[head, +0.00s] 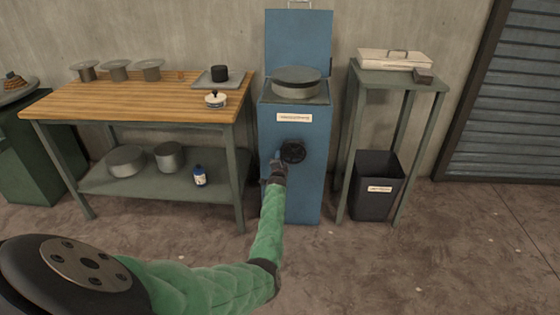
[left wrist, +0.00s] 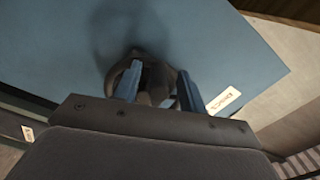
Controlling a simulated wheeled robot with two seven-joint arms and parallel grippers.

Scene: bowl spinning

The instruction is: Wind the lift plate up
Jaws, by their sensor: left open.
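A blue cabinet (head: 290,190) stands against the wall with its lid (head: 298,42) raised. A round grey plate (head: 296,78) sits at its open top; I take this for the lift plate. A dark round knob (head: 295,151) is on the cabinet's front, below a pale label. My left gripper (head: 280,158) is at the knob's left side in the head view. In the left wrist view its blue fingers (left wrist: 158,82) are open, with the dark knob (left wrist: 155,98) between and beyond them. Contact cannot be told. My right gripper is not in view.
A wooden-topped workbench (head: 130,100) with pots and spools stands to the left. A grey side stand (head: 400,78) with a metal box is to the right, above a dark bin (head: 375,205). The floor (head: 470,250) at front right is clear.

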